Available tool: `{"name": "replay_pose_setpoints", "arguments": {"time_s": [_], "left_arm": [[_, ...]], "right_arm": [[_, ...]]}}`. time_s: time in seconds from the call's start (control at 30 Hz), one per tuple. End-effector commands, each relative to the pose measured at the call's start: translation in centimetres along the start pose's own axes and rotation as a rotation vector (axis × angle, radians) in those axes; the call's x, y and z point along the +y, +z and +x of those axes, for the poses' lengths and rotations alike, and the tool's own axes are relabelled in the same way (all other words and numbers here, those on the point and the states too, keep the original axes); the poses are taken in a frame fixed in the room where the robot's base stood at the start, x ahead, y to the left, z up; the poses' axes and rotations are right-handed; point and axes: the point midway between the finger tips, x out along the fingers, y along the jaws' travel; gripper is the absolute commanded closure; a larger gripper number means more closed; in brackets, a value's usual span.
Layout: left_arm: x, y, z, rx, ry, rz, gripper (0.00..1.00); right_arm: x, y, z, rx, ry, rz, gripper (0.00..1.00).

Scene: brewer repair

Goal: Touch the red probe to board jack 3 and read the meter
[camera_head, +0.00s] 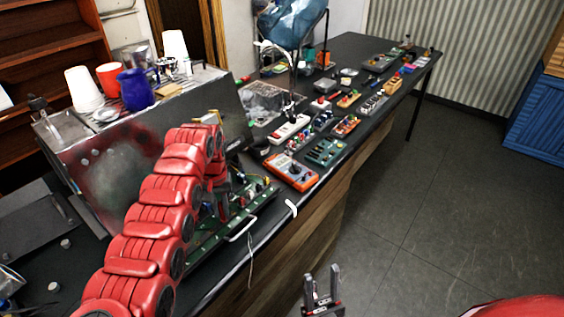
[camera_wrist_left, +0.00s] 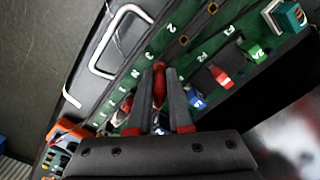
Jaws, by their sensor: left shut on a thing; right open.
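The red probe (camera_wrist_left: 159,84) stands between the fingers of my left gripper (camera_wrist_left: 160,88) in the left wrist view, its tip end over the green board (camera_wrist_left: 205,22). The board has white printed numbers and coloured parts along it; whether the probe touches a jack I cannot tell. In the head view the board (camera_head: 203,245) lies along the counter edge, partly hidden by my red left arm. My left gripper (camera_head: 222,205) is low over it. The orange meter (camera_head: 291,172) lies beyond the board; its reading is too small to read. My right gripper (camera_head: 322,287) is open and empty, beyond the counter's front edge.
A metal brewer housing (camera_head: 110,155) with cups on top stands behind the board. A white handle (camera_head: 242,229) rises at the board's front edge. Several small modules and tools crowd the counter beyond the meter. The floor (camera_head: 420,220) at right is clear.

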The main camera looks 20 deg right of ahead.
Motion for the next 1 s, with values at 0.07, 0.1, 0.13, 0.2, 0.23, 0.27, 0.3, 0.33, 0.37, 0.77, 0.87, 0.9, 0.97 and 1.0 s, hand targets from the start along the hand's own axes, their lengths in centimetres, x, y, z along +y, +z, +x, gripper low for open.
{"name": "replay_pose_setpoints", "arguments": {"time_s": [0.07, 0.1, 0.13, 0.2, 0.23, 0.27, 0.3, 0.33, 0.37, 0.77, 0.87, 0.9, 0.97, 1.0], "left_arm": [[0.0, -0.1, -0.4, 0.002, 0.0, 0.0, 1.0], [0.0, -0.1, -0.6, 0.002, 0.0, 0.0, 1.0], [0.0, -0.1, -0.8, 0.002, 0.0, 0.0, 1.0], [0.0, -0.1, -1.2, 0.003, 0.0, 0.0, 1.0], [0.0, -0.1, -1.5, 0.003, 0.0, 0.0, 1.0], [0.0, -0.1, -1.7, 0.004, 0.0, 0.0, 1.0], [0.0, -0.1, -1.9, 0.004, 0.001, 0.0, 1.0], [0.0, -0.1, -2.1, 0.004, 0.001, 0.0, 1.0], [0.0, -0.1, -2.3, 0.005, 0.001, 0.0, 1.0], [0.0, 0.0, -4.7, 0.0, 0.0, 0.0, 1.0], [0.0, 0.0, -4.9, -0.001, 0.0, 0.0, 1.0], [0.0, 0.0, -4.9, -0.001, 0.0, 0.0, 1.0], [0.0, 0.0, -4.9, -0.001, 0.0, 0.0, 1.0], [0.0, 0.0, -4.9, 0.0, 0.0, 0.0, 1.0]], "right_arm": [[0.0, 0.0, 0.0, 0.0, 0.0, 0.0, 0.53], [0.0, 0.0, 0.1, 0.0, 0.0, 0.0, 0.53], [0.0, 0.0, 0.1, 0.0, 0.0, 0.0, 0.53], [0.0, 0.0, 0.1, 0.0, 0.0, 0.0, 0.53], [0.0, 0.0, 0.1, 0.0, 0.0, 0.0, 0.53], [0.0, 0.0, 0.1, 0.0, 0.0, 0.0, 0.53], [0.0, 0.0, 0.1, 0.0, 0.0, 0.0, 0.53], [0.0, 0.0, 0.1, 0.0, 0.0, 0.0, 0.53], [0.0, 0.0, 0.1, 0.0, 0.0, 0.0, 0.53], [0.0, 0.0, 0.1, 0.0, 0.0, 0.0, 0.53], [0.0, 0.0, 0.1, 0.0, 0.0, 0.0, 0.53], [0.0, 0.0, 0.1, 0.0, 0.0, 0.0, 0.53], [0.0, 0.0, 0.1, 0.0, 0.0, 0.0, 0.53], [0.0, 0.0, 0.1, 0.0, 0.0, 0.0, 0.53]]}}
